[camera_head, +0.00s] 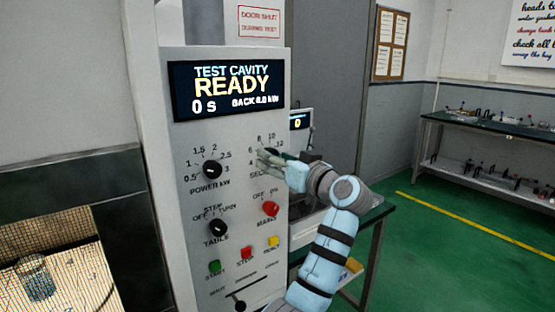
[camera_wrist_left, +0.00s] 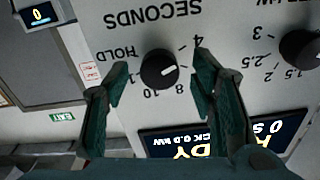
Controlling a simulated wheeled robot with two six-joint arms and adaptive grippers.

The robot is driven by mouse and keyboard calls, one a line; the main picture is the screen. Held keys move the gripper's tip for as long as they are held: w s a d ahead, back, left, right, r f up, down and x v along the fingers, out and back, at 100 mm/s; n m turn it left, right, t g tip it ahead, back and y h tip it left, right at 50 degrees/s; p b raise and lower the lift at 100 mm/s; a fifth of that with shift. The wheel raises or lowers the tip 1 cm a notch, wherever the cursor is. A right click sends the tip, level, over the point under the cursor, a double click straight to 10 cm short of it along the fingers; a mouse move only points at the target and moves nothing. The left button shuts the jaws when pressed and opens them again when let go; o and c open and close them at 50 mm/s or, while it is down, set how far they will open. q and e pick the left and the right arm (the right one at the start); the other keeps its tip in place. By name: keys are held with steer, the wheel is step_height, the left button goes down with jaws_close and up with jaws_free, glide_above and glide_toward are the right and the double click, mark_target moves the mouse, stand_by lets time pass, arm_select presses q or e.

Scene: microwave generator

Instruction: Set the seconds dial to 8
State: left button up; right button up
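The seconds dial (camera_wrist_left: 159,70) is a round black knob with a white pointer line on the panel, seen upside down in the left wrist view. The line points towards the 4 side, away from HOLD; the finger hides the scale just below 4. The 8 and 10 marks show. My left gripper (camera_wrist_left: 161,68) is open, one finger on each side of the dial, with gaps between fingers and knob. In the head view my left gripper (camera_head: 264,158) covers much of the dial. The display (camera_head: 229,91) reads READY and 0 s. My right gripper is not seen.
The power dial (camera_head: 212,170) and table dial (camera_head: 218,228) are left of my arm. A red mains knob (camera_head: 270,209) and coloured buttons (camera_head: 246,252) lie below. A glass (camera_head: 36,279) stands inside the cavity at left. A bench (camera_head: 480,125) is far right.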

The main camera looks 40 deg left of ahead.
arm_select(q)
steer(key=shift+a, duration=0.1)
steer(key=c, duration=1.1)
steer(key=shift+m+p, duration=7.6)
steer(key=shift+m, duration=1.3)
